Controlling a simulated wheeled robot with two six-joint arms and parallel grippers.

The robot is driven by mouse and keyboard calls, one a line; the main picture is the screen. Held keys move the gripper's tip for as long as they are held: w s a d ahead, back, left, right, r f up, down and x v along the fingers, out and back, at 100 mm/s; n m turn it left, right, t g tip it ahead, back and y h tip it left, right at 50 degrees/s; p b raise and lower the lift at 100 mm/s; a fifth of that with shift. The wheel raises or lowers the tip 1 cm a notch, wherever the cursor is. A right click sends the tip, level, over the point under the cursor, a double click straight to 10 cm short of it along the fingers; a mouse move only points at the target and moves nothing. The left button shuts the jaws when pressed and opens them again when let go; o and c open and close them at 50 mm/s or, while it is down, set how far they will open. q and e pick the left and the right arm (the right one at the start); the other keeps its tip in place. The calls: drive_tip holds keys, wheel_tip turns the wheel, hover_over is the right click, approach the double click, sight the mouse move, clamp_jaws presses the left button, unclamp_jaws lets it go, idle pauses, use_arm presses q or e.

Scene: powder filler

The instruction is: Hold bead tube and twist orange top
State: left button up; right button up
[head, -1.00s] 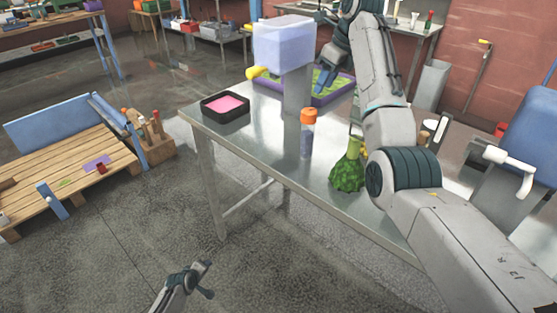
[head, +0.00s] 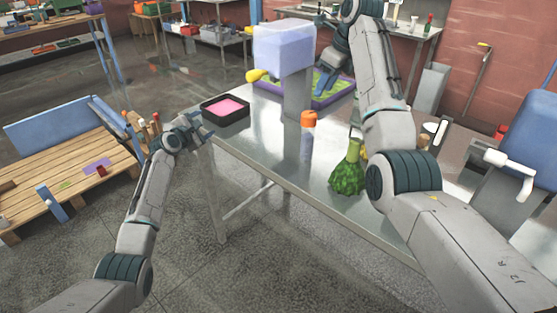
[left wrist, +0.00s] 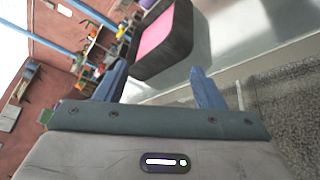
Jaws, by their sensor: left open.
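The bead tube (head: 307,147) stands upright on the metal table, with its orange top (head: 309,119) on it. My left gripper (head: 203,129) is open and empty at the table's left edge, well to the left of the tube. In the left wrist view its two blue fingers (left wrist: 162,88) are spread apart with nothing between them, and the tube is not visible there. My right gripper (head: 326,84) is at the far side of the table, behind the tube, over the purple tray. Its fingers are small and partly hidden by the dispenser, so their opening is unclear.
A black tray with pink contents (head: 226,107) lies close to my left gripper and shows in the left wrist view (left wrist: 178,55). A powder dispenser (head: 284,48) with a yellow spout (head: 257,75) stands behind the tube. A green gourd-like object (head: 347,176) is right of it. The purple tray (head: 337,98) is behind.

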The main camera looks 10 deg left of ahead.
sight(302, 147)
use_arm(q)
drive_tip(key=s+d+n+h, duration=0.1)
drive_tip(key=s+d, duration=0.1)
drive_tip(key=d, duration=0.3)
drive_tip(key=s+d+h, duration=0.2)
drive_tip(key=d, duration=0.4)
drive_tip(key=s+d+n+h, duration=0.1)
drive_tip(key=s+d+h, duration=0.1)
drive_tip(key=d, duration=0.3)
drive_tip(key=shift+d+f+n+g, duration=0.2)
drive_tip(key=shift+n+g, duration=0.1)
drive_tip(key=shift+g, duration=0.1)
drive_tip(key=s+d+h, duration=0.1)
drive_tip(key=s+d, duration=0.1)
drive_tip(key=d, duration=0.1)
drive_tip(key=s+d+n+h, duration=0.1)
drive_tip(key=s+d, duration=0.2)
drive_tip(key=d, duration=0.1)
drive_tip(key=s+d+n+g+h, duration=0.1)
drive_tip(key=s+d+h, duration=0.1)
drive_tip(key=s+d, duration=0.1)
drive_tip(key=shift+s+d+f, duration=0.1)
drive_tip(key=shift+s+d, duration=0.15)
drive_tip(key=shift+d, duration=0.4)
drive_tip(key=x, duration=1)
drive_tip(key=shift+w+d+f, duration=0.1)
drive_tip(key=shift+d, duration=0.05)
drive_tip(key=c, duration=1.2)
